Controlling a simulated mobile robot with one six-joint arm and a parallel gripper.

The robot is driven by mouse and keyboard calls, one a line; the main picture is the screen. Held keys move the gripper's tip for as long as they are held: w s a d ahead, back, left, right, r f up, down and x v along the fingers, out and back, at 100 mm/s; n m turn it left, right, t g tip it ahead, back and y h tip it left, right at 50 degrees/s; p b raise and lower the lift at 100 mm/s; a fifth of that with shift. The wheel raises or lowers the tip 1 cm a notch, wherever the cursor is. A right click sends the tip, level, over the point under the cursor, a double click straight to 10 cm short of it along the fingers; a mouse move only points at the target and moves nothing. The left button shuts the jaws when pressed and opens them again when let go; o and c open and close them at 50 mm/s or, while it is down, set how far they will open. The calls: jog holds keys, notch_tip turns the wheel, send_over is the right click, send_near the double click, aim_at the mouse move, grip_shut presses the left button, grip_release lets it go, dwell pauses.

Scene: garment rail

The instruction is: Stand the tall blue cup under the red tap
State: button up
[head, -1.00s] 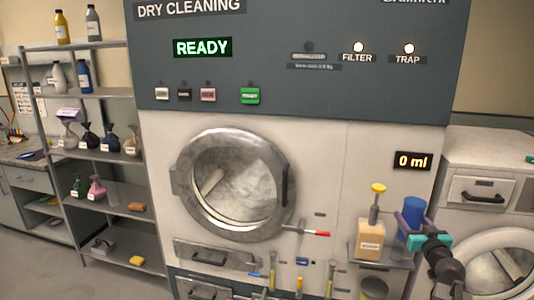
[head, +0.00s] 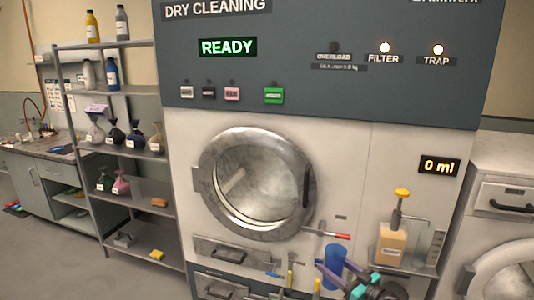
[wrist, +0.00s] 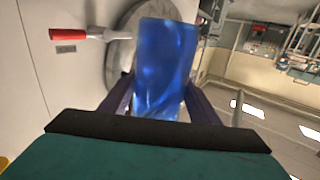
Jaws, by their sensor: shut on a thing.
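The tall blue cup (head: 334,258) is upright in the head view, at the lower middle right in front of the machine. My gripper (head: 333,267) is shut on its sides with purple fingers. The cup also fills the middle of the wrist view (wrist: 165,65), between both fingers (wrist: 155,98). The red tap (head: 338,236) sticks out of the machine front, its red handle just above the cup in the head view. In the wrist view the tap's red handle (wrist: 68,34) is left of the cup, apart from it. The depth gap between cup and tap is unclear.
A pump bottle with a yellow top (head: 393,240) and a clear measuring vessel (head: 428,246) stand on a small shelf (head: 400,265) to the right. The round door (head: 250,180) is left of the tap. Several small-handled fittings (head: 290,278) sit below it.

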jog(key=s+a+r+n+g+y, duration=0.3)
jog(key=s+a+r+g+y, duration=0.1)
jog(key=s+a, duration=0.1)
jog(key=shift+a+r, duration=0.3)
jog(key=shift+a, duration=0.15)
dwell(0.6)
